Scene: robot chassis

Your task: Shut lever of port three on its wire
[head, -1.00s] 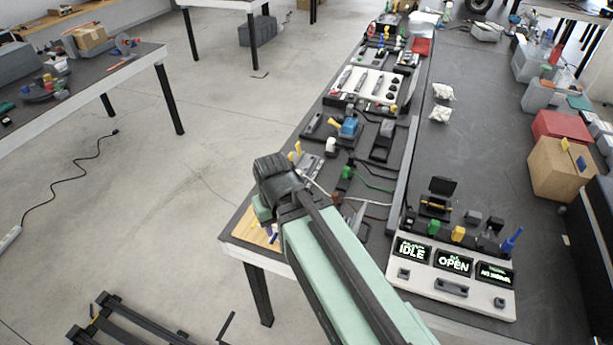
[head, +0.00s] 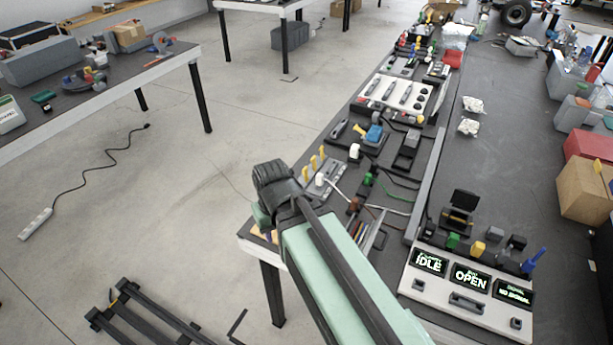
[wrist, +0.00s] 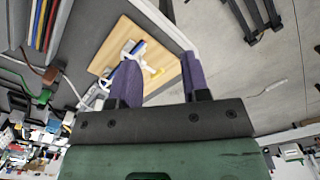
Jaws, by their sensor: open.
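A grey port block (head: 328,176) with several upright yellow levers (head: 314,161) stands near the table's front left edge in the head view. A white plug (head: 320,180) and a pale wire (head: 338,191) are beside it. Which lever belongs to port three I cannot tell; my arm hides part of this area. In the wrist view my gripper (wrist: 160,78) has its two purple fingers apart with nothing between their tips. It is over a wooden board (wrist: 112,48) that bears a blue and white object (wrist: 133,48) with a yellow end.
A green connector (head: 368,180) and a brown one (head: 353,205) with wires stand right of the block. A display panel (head: 470,280) reads IDLE, OPEN and NO SIGNAL. A grey rail (head: 428,185) divides the table. Open floor lies to the left.

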